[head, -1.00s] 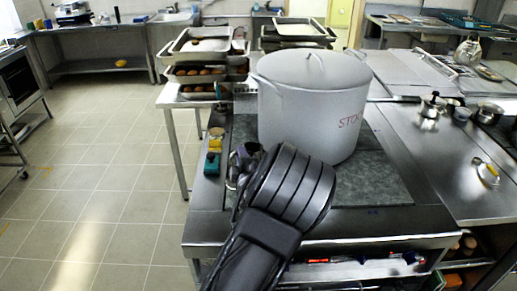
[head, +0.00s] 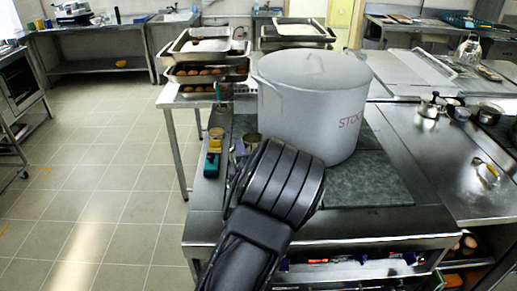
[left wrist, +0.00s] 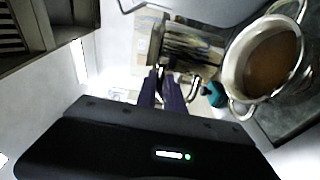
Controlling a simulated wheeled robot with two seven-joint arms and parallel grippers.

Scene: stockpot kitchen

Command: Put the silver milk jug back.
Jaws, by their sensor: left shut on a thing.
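My left gripper (left wrist: 165,90) is shut, with its dark fingers at the handle of a shiny silver jug (left wrist: 185,45) in the left wrist view. The jug's body lies just beyond the fingertips. In the head view my left wrist covers most of that spot; only silver metal (head: 250,142) shows past its upper left side, beside the stockpot. I cannot tell there how high the jug is above the counter. My right gripper is not in view.
The large grey stockpot (head: 308,110) stands on a dark slab (head: 375,185). A teal item (head: 211,166) lies at the counter's left edge. Trays of brown food (head: 200,75) stand behind. A two-handled pot (left wrist: 265,60) with brown inside is close right in the wrist view. Floor at left is clear.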

